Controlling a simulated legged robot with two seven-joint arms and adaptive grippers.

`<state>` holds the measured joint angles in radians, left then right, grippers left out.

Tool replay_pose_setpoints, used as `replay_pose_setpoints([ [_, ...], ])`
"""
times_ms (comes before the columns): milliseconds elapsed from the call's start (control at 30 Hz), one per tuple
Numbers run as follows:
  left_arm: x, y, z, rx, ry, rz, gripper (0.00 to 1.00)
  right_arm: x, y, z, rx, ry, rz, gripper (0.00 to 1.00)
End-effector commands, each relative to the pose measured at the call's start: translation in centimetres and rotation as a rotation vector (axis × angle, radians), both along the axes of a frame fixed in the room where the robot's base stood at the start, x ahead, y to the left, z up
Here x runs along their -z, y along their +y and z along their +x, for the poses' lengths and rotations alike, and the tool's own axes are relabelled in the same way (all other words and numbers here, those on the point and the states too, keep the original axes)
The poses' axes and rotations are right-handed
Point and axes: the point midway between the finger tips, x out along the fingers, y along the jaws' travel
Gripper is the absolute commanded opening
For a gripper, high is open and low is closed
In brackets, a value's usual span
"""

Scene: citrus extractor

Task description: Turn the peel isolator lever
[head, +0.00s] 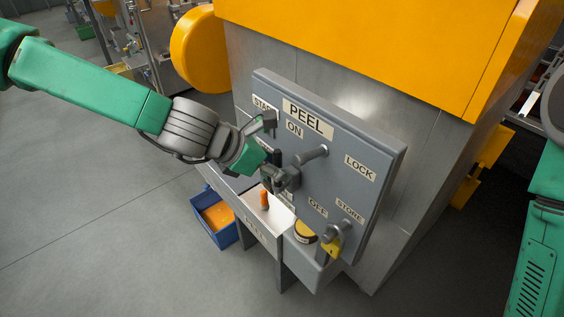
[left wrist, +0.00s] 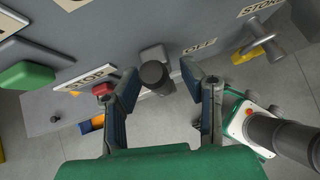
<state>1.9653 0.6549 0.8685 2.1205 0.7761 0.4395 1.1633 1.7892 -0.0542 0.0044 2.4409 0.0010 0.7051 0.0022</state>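The grey peel panel (head: 375,145) carries PEEL, ON, OFF, LOCK and STORE labels. The lever (head: 312,156) is a short grey handle standing out from the panel, between the ON and OFF labels. In the left wrist view its dark rounded end (left wrist: 155,76) points toward the camera, below and left of the OFF label. My left gripper (head: 278,152) is open in front of the panel, with the lever between the line of its fingers. In the left wrist view the two fingers (left wrist: 165,95) are apart on both sides of the lever end, with gaps visible. My right gripper is out of view.
A yellow padlock (head: 330,249) hangs from a handle near the STORE label. A green button (left wrist: 27,75) and a red STOP button (left wrist: 103,88) sit left in the wrist view. A blue bin (head: 228,237) stands on the floor below. Open floor lies to the left.

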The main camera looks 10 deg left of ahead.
Motion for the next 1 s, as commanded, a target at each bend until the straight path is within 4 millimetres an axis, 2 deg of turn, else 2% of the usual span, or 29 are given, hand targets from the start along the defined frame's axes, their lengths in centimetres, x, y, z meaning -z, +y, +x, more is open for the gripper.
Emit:
replay_pose_setpoints([
  [267,-0.3,-0.3,0.3,0.003,-0.006,-0.001,0.37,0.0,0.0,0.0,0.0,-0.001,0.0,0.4],
  [400,-1.1,0.1,-0.1,0.003,-0.01,0.001,0.37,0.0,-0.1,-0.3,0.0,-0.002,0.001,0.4],
  [800,-6.3,4.6,-3.5,0.001,-0.012,-0.003,0.37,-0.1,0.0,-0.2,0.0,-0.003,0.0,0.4],
  [1000,-7.9,6.0,-4.6,0.001,-0.008,-0.003,0.37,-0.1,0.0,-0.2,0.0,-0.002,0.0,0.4],
])
